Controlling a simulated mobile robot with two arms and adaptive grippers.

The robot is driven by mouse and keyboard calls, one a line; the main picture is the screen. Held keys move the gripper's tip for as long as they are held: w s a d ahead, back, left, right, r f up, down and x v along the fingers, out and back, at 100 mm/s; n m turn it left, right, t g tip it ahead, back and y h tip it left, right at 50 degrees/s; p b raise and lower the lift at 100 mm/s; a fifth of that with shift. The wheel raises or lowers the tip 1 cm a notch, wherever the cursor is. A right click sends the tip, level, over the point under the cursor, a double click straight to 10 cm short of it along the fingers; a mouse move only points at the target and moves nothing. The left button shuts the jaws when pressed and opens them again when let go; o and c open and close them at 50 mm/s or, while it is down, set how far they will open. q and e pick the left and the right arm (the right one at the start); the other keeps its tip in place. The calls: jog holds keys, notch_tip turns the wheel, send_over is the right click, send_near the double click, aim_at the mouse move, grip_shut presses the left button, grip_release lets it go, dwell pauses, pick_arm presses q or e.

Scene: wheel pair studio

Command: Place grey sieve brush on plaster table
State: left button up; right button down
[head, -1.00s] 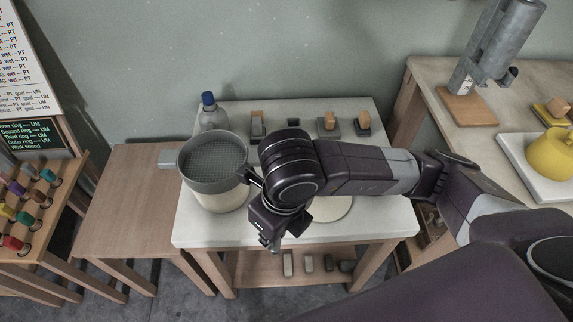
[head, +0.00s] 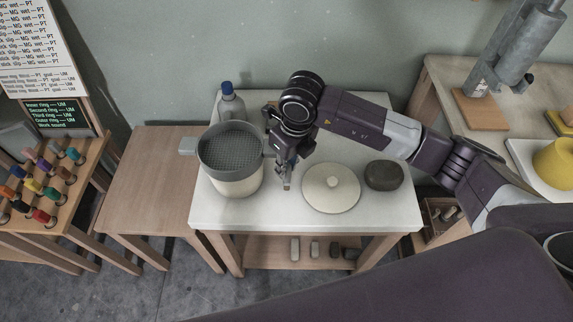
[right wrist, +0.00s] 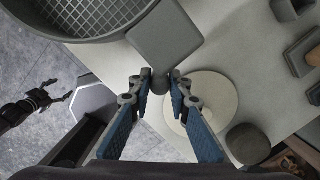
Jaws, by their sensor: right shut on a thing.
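The plaster table, with a pale top (head: 390,212), stands in the middle of the head view. My right gripper (head: 287,184) points down over it, between the sieve and a round pale disc. It also shows in the right wrist view (right wrist: 160,84), shut on a small grey piece, apparently the grey sieve brush (right wrist: 160,81). The fingers hide most of it, and I cannot tell whether it touches the table. My left gripper (right wrist: 55,92) shows at the left of the wrist view, above the floor, jaws apart and empty.
A sieve (head: 230,146) sits on a pale bucket close left of the gripper; its grey tab (right wrist: 166,36) is very near the fingers. A disc with a knob (head: 331,188), a dark lump (head: 384,175) and a blue-capped bottle (head: 230,103) stand around. The front right corner is bare.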

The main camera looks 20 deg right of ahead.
jog(key=shift+f, duration=0.5)
jog(key=shift+f, duration=0.2)
jog(key=c, duration=1.8)
grip_release()
jog(key=shift+r, duration=0.1)
jog(key=shift+r, duration=0.1)
